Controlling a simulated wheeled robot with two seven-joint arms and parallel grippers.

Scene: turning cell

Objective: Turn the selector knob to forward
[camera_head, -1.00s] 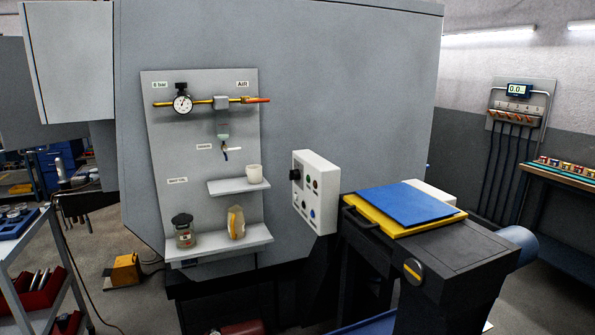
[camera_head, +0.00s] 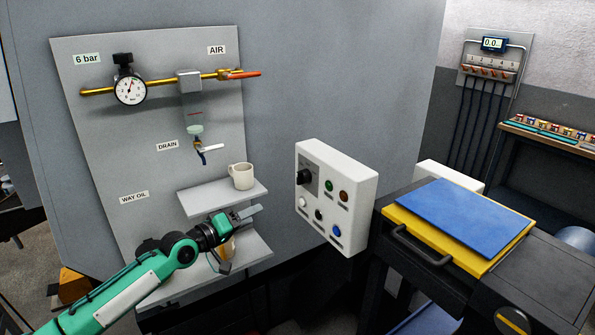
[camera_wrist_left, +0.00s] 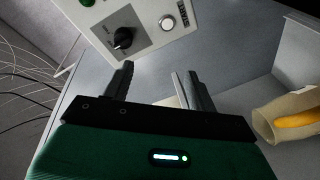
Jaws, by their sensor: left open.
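The black selector knob (camera_head: 304,177) sits on a dark plate at the upper left of the white control box (camera_head: 345,196). In the left wrist view the knob (camera_wrist_left: 124,37) shows ahead of the fingers, with its pointer mark too small to read surely. My left gripper (camera_head: 254,213) is left of the box, in front of the small shelves, and apart from the knob. In the left wrist view its two fingers (camera_wrist_left: 155,80) are spread with nothing between them. My right gripper is not in view.
A cream mug (camera_head: 241,176) stands on the upper shelf (camera_head: 205,200), close above my left gripper. An air line with a gauge (camera_head: 130,90) is on the panel. A black drawer handle (camera_head: 420,247) and blue-topped yellow tray (camera_head: 480,265) stand to the right.

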